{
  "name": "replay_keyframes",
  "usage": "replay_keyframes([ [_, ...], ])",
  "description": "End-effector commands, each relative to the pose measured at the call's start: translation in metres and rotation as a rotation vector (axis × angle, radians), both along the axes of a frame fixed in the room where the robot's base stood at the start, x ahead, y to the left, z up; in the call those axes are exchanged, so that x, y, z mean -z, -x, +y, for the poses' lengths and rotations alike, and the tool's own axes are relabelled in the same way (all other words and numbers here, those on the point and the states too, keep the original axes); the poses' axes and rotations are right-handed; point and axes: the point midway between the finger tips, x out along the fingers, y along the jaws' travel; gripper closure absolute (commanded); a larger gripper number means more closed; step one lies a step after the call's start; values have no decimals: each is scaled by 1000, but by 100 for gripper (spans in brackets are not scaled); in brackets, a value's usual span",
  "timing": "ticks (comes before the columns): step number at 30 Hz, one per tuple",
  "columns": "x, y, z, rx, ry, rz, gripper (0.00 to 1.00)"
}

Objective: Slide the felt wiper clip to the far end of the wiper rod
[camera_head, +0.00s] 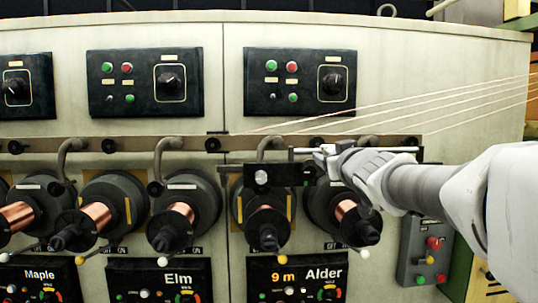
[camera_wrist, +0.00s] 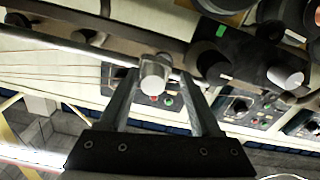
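The wiper rod (camera_head: 400,149) is a thin pale bar running level in front of the machine's rail. It crosses the wrist view as a bright bar (camera_wrist: 65,46). The felt wiper clip (camera_wrist: 155,76) is a small pale cylindrical piece on the rod, between my fingertips in the wrist view. My gripper (camera_wrist: 160,80) is open, with a finger on each side of the clip and a small gap showing on both sides. In the head view my gripper (camera_head: 322,153) is at the left part of the rod and mostly hides the clip.
A black bracket with a silver knob (camera_head: 262,177) is just left of my gripper. Copper wire spools (camera_head: 182,212) and hooks stand below the rail (camera_head: 110,145). Thin wires (camera_head: 450,100) stretch to the upper right. Labelled panels (camera_head: 308,280) line the bottom.

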Motion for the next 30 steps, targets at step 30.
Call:
replay_keyframes([
  [30, -2, 136, -4, -3, 0, -4, 33],
])
